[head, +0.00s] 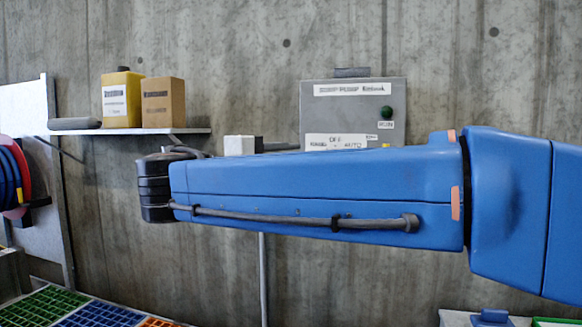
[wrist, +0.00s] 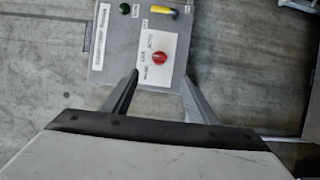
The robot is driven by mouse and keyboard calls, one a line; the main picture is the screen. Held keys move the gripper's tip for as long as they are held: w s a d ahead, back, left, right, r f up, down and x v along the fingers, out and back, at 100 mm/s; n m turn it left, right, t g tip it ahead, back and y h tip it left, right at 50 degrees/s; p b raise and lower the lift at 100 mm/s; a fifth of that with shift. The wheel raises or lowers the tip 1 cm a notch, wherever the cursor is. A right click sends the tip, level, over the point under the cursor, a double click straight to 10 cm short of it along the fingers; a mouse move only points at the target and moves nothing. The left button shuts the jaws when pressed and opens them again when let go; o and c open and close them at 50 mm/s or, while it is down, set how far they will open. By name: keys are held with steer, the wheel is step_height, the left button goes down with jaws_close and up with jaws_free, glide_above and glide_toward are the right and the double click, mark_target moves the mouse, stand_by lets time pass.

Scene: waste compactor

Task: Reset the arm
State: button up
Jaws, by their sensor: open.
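My blue arm (head: 320,190) stretches across the middle of the head view, from the right edge to a black joint at the left. Behind it, my gripper (head: 281,147) shows partly, with a white body and grey fingers pointing right at the control box. In the wrist view my gripper (wrist: 160,76) is open, its two fingers apart with nothing held between them. The grey control box (wrist: 120,60) lies beyond the fingertips, with a red knob (wrist: 159,58). I cannot tell whether the fingers touch the box.
The control box (head: 315,120) is on the concrete wall, with a green lamp (head: 386,113). A shelf (head: 190,131) at left holds a yellow container (head: 121,98) and a cardboard box (head: 162,102). A red and blue reel (head: 14,178) is far left. Coloured bins (head: 98,315) stand below.

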steer(key=s+d+f+m+g+y, duration=0.1)
steer(key=d+f+g, duration=0.2)
steer(key=d+f, duration=0.45)
steer(key=s+d+f+m+g+y, duration=0.15)
steer(key=d+f, duration=0.35)
steer(key=d, duration=0.6)
steer(key=d+f+g, duration=0.3)
steer(key=d+f, duration=0.3)
steer(key=d, duration=0.3)
steer(key=s+d+f+m+g+y, duration=0.1)
steer(key=s+d+f+m+y, duration=0.2)
steer(key=s+f, duration=0.7)
steer(key=s+d+f+m+g+y, duration=0.1)
steer(key=s+d+f+m+y, duration=0.3)
steer(key=s+f, duration=0.5)
steer(key=shift+s+f+m+g, duration=0.4)
steer(key=shift+f+m, duration=0.45)
steer(key=shift+f, duration=0.75)
steer(key=shift+y, duration=0.25)
